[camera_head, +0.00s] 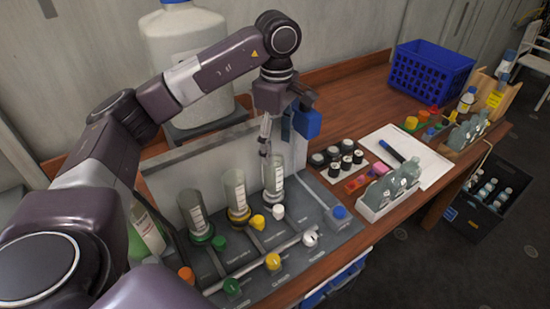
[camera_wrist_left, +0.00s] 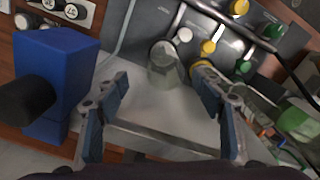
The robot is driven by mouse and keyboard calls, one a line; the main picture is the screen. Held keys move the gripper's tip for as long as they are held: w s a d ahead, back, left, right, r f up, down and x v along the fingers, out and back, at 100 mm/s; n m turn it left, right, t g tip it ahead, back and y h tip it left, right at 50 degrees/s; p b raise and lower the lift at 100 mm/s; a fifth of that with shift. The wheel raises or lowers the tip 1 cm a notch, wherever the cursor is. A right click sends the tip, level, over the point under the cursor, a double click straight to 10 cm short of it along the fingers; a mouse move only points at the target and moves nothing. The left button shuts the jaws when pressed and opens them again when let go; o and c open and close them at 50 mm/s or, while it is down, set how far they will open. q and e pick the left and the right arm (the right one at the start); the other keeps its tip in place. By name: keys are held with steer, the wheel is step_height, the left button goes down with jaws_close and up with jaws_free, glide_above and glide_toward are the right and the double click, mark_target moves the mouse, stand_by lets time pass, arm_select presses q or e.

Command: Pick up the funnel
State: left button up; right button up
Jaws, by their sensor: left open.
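I cannot pick out a funnel for certain in either view. My left gripper (camera_head: 266,138) hangs above the back right of the grey panel station, over the rightmost clear cylinder (camera_head: 273,178). In the left wrist view the gripper (camera_wrist_left: 160,85) is open, with its two blue-padded fingers apart and nothing held between them. A clear cylinder (camera_wrist_left: 164,66) shows beyond and between the fingertips, apart from them. Two more clear cylinders, one with a green base (camera_head: 195,215) and one with a yellow base (camera_head: 236,190), stand to the left. My right gripper is not in view.
A grey panel (camera_head: 215,262) with coloured knobs fills the near bench. A large white jug (camera_head: 185,50) stands behind. To the right are black-capped jars (camera_head: 346,163), a bottle tray (camera_head: 374,210), white paper (camera_head: 425,160) and a blue crate (camera_head: 432,70). A blue block (camera_wrist_left: 55,75) sits close beside the gripper.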

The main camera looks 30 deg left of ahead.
mark_target(275, 167)
arm_select(q)
steer(key=f, duration=0.1)
steer(key=s+f+p, duration=0.1)
steer(key=shift+s+d+f, duration=0.15)
steer(key=shift+d+f, duration=0.05)
steer(key=shift+f, duration=0.15)
steer(key=f+p, duration=0.2)
steer(key=f, duration=0.1)
steer(key=shift+a, duration=0.2)
steer(key=shift+w+f, duration=0.25)
steer(key=shift+f, duration=0.65)
steer(key=c, duration=0.8)
steer(key=shift+r, duration=0.1)
steer(key=c, duration=0.5)
steer(key=shift+o, duration=0.2)
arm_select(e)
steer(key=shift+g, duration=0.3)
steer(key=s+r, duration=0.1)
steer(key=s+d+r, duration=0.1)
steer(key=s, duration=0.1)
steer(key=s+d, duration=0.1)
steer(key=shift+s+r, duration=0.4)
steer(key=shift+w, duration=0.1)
